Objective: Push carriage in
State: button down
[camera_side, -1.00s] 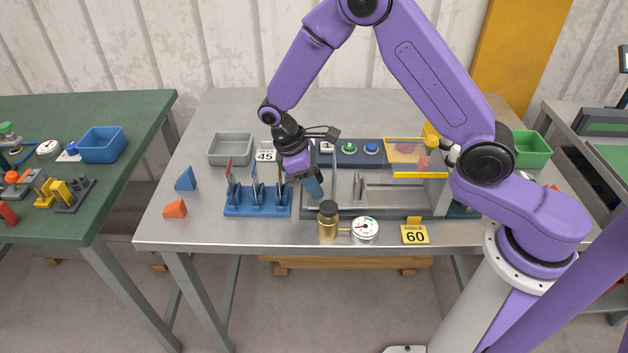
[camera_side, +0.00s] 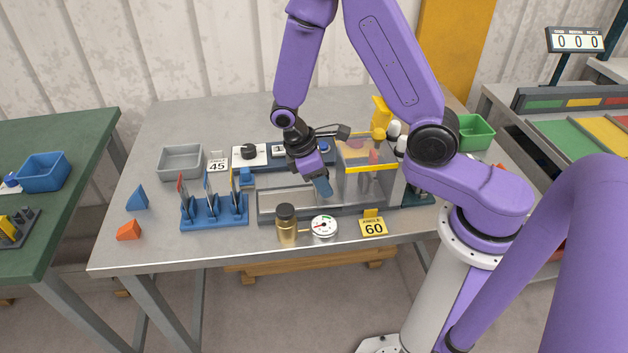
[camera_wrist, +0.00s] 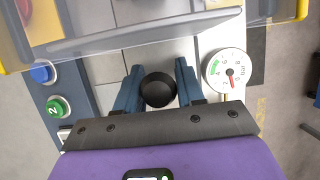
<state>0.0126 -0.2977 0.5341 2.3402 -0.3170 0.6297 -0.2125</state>
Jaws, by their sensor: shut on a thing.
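My gripper (camera_side: 322,188) has its blue fingers low over the bender's open grey bed (camera_side: 285,203). In the wrist view, the fingers (camera_wrist: 158,88) are shut on a round black knob (camera_wrist: 158,90), which the fingers hide in the side view. The carriage (camera_side: 366,184) seems to be the grey upright part behind the clear guard (camera_side: 350,180), to the right of my gripper. Its joint to the knob is not clear. The guard has a yellow top edge and is just ahead of the fingertips, at the top of the wrist view.
A brass bottle (camera_side: 287,228) and a round gauge (camera_side: 323,226) stand in front of the bed. A blue rack (camera_side: 214,212) with upright sheets is at the left. Green (camera_wrist: 58,107) and blue (camera_wrist: 42,73) buttons lie behind the bed. A "60" sign (camera_side: 373,227) stands front right.

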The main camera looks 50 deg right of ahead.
jog(key=shift+s+d, duration=0.2)
jog(key=shift+d, duration=0.05)
jog(key=c, duration=0.8)
grip_release()
jog(key=shift+w+a, duration=0.1)
jog(key=shift+w+a+r, duration=0.1)
jog(key=shift+r, duration=0.15)
jog(key=v, duration=1.6)
jog(key=shift+w+r, duration=0.15)
jog(key=shift+r, duration=0.25)
